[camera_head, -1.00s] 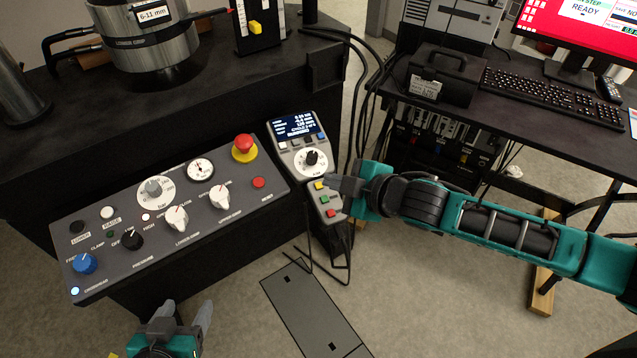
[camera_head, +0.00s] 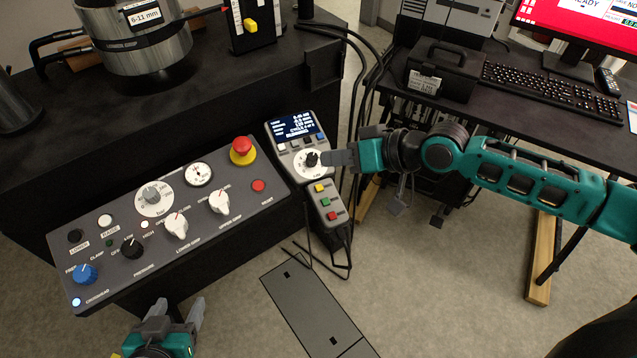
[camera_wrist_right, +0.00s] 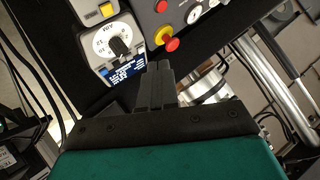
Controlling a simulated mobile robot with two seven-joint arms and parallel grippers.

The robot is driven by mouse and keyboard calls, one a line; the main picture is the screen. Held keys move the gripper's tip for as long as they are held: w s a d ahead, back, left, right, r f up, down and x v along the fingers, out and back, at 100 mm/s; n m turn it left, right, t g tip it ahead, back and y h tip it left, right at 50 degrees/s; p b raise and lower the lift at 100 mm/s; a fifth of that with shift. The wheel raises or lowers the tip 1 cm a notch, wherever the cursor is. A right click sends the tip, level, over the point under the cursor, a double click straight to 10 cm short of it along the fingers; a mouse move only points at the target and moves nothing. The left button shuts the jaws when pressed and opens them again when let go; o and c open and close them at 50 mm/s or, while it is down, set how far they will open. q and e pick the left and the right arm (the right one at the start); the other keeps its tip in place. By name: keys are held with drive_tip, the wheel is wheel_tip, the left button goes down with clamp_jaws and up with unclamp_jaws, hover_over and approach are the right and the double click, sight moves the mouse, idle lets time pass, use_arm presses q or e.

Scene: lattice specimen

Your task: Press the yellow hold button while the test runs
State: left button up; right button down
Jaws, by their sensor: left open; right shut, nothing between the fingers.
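The yellow button (camera_head: 319,188) is on the lower part of the handset (camera_head: 292,170), above a green and a red button. It also shows at the top of the right wrist view (camera_wrist_right: 106,10). My right gripper (camera_head: 327,158) is shut and empty. In the head view its tips are beside the handset's black dial knob (camera_head: 311,158), above and apart from the yellow button. I cannot tell whether the tips touch the knob. My left gripper (camera_head: 180,309) is open and empty, below the grey control panel (camera_head: 110,268).
The control panel carries a red emergency button (camera_head: 242,147) and several knobs. A black box (camera_head: 442,72), a keyboard (camera_head: 550,95) and a monitor stand on the right desk. Black cables (camera_head: 362,90) hang between bench and desk.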

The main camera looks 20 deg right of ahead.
sight(319, 188)
drive_tip(key=f+b, duration=0.2)
drive_tip(key=w+f+b, duration=0.1)
drive_tip(key=f+b, duration=0.1)
drive_tip(key=f, duration=0.1)
drive_tip(key=w+f+b, duration=0.1)
drive_tip(key=f+b, duration=0.1)
drive_tip(key=f, duration=0.1)
drive_tip(key=shift+a, duration=0.35)
drive_tip(key=shift+f+b, duration=0.25)
drive_tip(key=shift+b, duration=0.1)
idle(1.6)
drive_tip(key=shift+f, duration=0.1)
drive_tip(key=shift+w+f+b, duration=0.15)
drive_tip(key=shift+f+b, duration=0.15)
